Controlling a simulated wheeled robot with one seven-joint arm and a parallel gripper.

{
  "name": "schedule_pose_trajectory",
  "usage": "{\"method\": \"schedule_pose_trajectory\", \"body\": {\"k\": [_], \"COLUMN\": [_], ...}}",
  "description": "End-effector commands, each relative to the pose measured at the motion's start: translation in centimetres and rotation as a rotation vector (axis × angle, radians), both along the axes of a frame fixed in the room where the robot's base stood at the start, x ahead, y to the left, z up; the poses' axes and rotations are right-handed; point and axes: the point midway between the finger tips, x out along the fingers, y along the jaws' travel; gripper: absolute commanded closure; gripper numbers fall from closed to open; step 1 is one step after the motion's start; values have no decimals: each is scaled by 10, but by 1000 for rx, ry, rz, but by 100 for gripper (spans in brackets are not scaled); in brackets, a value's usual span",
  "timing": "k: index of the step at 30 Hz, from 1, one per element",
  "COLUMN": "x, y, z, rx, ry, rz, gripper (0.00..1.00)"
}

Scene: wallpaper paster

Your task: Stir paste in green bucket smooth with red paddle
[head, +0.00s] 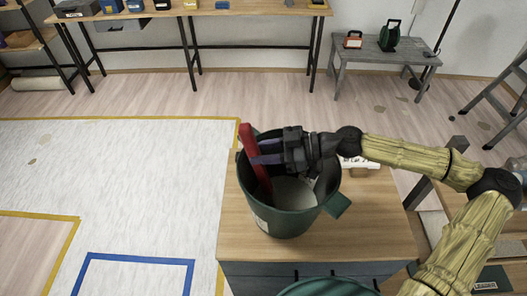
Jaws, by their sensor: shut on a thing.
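The green bucket (288,219) stands on a wooden cabinet top in the middle of the head view. Pale paste (293,191) shows inside it, partly hidden by the rim and my gripper. The red paddle (254,155) leans to the left in the bucket, with its upper end above the rim and its lower end out of sight. My gripper (262,159) reaches in from the right over the bucket and is shut on the paddle's upper part.
The cabinet top (375,225) has bare room right of the bucket, with a small white item behind it. Another green round thing (325,288) is at the bottom edge. A long workbench (190,12), a grey bench (385,52) and a ladder (505,100) stand farther back.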

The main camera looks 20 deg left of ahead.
Motion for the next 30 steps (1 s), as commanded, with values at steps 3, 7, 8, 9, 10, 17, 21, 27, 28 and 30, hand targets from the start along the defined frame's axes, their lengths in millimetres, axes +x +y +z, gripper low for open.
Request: {"method": "schedule_pose_trajectory", "body": {"k": [3, 7, 8, 9, 10, 17, 21, 27, 28, 30], "x": [0, -1, -1, -1, -1, -2, -3, -3, -3, -4], "y": [2, 4, 5, 6, 6, 10, 13, 16, 17, 18], "z": [11, 22, 24, 27, 30, 48, 59, 74, 76, 82], "rx": [0, -1, -1, 0, 0, 1, 0, 0, 0, 0], "ry": [-2, -2, -2, -2, -1, -2, -2, -1, -1, -1], "rz": [0, 0, 0, 0, 0, 0, 0, -1, -1, -1], "gripper": [100, 100, 100, 100, 100, 100, 100, 100, 100, 100]}}
